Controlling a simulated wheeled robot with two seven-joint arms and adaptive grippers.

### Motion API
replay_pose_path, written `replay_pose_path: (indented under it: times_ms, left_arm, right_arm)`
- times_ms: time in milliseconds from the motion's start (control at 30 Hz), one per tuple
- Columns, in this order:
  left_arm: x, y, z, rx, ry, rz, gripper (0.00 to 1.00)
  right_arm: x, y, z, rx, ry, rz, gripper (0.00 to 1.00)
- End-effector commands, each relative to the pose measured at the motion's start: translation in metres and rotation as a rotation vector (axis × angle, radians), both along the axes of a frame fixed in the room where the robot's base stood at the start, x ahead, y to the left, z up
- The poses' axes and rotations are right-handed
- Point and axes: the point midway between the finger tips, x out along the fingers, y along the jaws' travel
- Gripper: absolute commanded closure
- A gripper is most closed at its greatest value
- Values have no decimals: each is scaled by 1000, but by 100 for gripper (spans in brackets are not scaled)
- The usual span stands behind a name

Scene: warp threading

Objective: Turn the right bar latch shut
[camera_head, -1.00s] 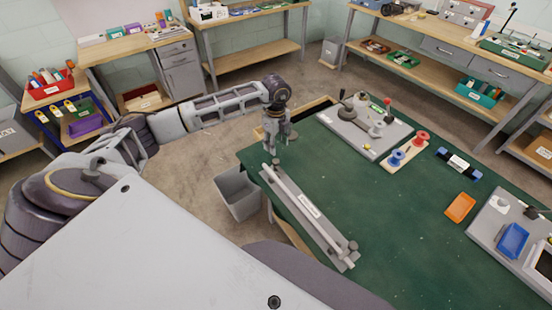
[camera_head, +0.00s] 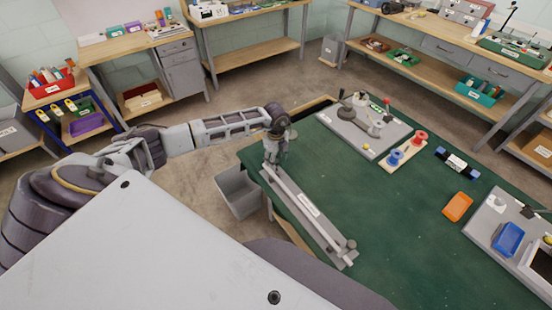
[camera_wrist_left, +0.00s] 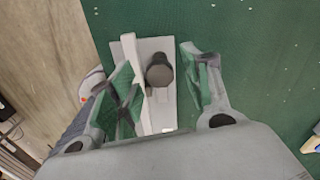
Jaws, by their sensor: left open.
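A long grey plate (camera_head: 292,212) with a pale bar and a white label lies along the left edge of the green table. A small dark latch knob (camera_head: 352,243) sits at its near end. My left gripper (camera_head: 270,163) is over the far end of the plate. In the left wrist view, a dark round latch knob (camera_wrist_left: 160,72) stands on the plate (camera_wrist_left: 157,48), beside the pale bar (camera_wrist_left: 137,75). The open fingers of my left gripper (camera_wrist_left: 158,63) lie on either side of this knob, with gaps visible. My right gripper is not in view.
A grey bin (camera_head: 238,190) stands on the floor beside the table (camera_head: 390,225). A grey board with knobs and levers (camera_head: 350,130), a spool holder (camera_head: 408,147) and an orange tray (camera_head: 457,207) lie farther right. The table's middle is clear.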

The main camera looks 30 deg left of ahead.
Motion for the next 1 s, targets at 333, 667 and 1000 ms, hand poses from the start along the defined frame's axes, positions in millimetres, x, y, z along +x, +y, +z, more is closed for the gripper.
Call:
replay_pose_path:
  times_ms: [333,667,1000]
  left_arm:
    - [0,0,0,0,0,0,72]
    - [0,0,0,0,0,-2,98]
    - [1,0,0,-1,-2,-68,98]
  right_arm:
    - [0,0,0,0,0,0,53]
    - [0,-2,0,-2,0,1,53]
    - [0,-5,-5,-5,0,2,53]
